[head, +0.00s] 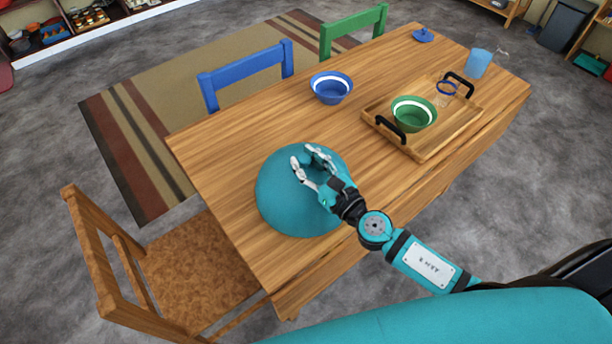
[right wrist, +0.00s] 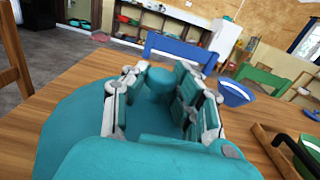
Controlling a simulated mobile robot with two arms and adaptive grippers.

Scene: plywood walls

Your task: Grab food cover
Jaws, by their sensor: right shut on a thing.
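The teal food cover (head: 285,212) is a dome resting on the near left part of the wooden table; it also shows in the right wrist view (right wrist: 70,125). My right gripper (head: 309,160) is over the top of the dome. In the right wrist view my right gripper (right wrist: 160,85) has its fingers on either side of the teal knob (right wrist: 160,77) on top, shut on it. What lies under the cover is hidden. My left gripper is not in view.
On the wooden table (head: 235,135) stand a blue bowl (head: 331,88) and a wooden tray (head: 425,150) with a green bowl (head: 413,113). A blue cup (head: 478,64) stands at the far right. Chairs, blue (head: 246,72), green (head: 352,30) and brown (head: 180,265), surround the table.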

